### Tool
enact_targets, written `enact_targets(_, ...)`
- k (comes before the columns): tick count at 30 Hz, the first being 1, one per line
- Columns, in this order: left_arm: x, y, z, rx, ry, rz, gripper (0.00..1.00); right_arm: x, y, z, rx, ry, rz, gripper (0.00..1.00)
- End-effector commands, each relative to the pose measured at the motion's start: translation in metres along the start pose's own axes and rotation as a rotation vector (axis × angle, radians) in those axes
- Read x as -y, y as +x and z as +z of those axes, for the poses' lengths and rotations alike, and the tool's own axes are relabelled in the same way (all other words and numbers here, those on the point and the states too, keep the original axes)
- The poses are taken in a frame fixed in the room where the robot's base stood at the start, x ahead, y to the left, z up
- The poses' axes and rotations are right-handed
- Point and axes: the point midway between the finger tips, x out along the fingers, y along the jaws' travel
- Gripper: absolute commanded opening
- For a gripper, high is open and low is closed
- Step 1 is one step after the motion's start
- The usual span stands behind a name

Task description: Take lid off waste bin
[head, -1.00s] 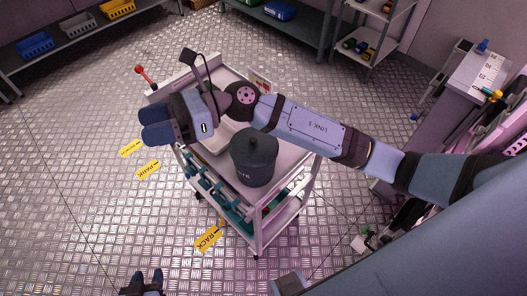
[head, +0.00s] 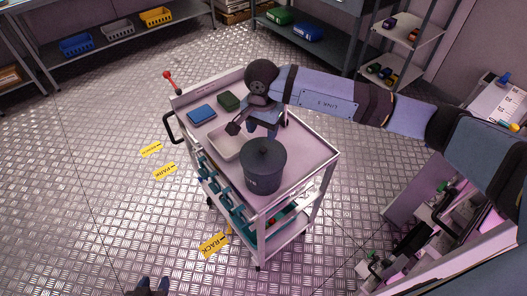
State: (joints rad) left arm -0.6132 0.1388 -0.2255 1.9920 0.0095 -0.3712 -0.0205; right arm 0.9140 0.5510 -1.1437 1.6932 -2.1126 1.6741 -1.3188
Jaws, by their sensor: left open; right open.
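The waste bin (head: 264,182) is a dark grey round pot standing upright on the top of a white cart. Its lid (head: 264,157), with a small knob in the middle, sits on it. My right gripper (head: 252,130) is above the cart top, just behind and left of the bin, near the white tray. It is open and apart from the lid; its own arm partly hides its fingers. My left gripper (head: 153,286) is at the bottom edge of the head view, over the floor, open and empty, well away from the bin.
The cart (head: 305,165) also carries a white tray (head: 226,146), a blue item (head: 201,115) and a dark green item (head: 229,101). A red-tipped lever (head: 170,79) rises at its back left corner.

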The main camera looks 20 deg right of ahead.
Motion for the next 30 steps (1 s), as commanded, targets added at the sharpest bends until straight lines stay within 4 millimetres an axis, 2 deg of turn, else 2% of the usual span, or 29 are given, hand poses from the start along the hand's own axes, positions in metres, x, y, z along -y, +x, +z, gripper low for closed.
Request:
enact_targets(3,0.000,-0.003,-0.003,-0.001,-0.001,-0.001,0.43,0.000,0.014,0.001,0.002,0.000,0.000,0.52)
enact_targets(10,-0.001,-0.008,-0.008,0.005,-0.002,-0.002,0.43,-0.002,0.031,0.001,0.004,0.001,0.001,0.52)
enact_targets(18,0.001,-0.016,-0.017,0.003,-0.003,-0.007,0.43,-0.003,0.068,0.001,0.004,0.001,-0.001,0.52)
enact_targets(26,0.001,-0.016,-0.015,0.006,-0.004,-0.008,0.43,-0.003,0.072,0.001,0.002,0.000,-0.003,0.52)
enact_targets(30,0.001,-0.016,-0.015,0.007,-0.004,-0.008,0.43,-0.003,0.072,0.001,0.002,0.000,-0.003,0.22)
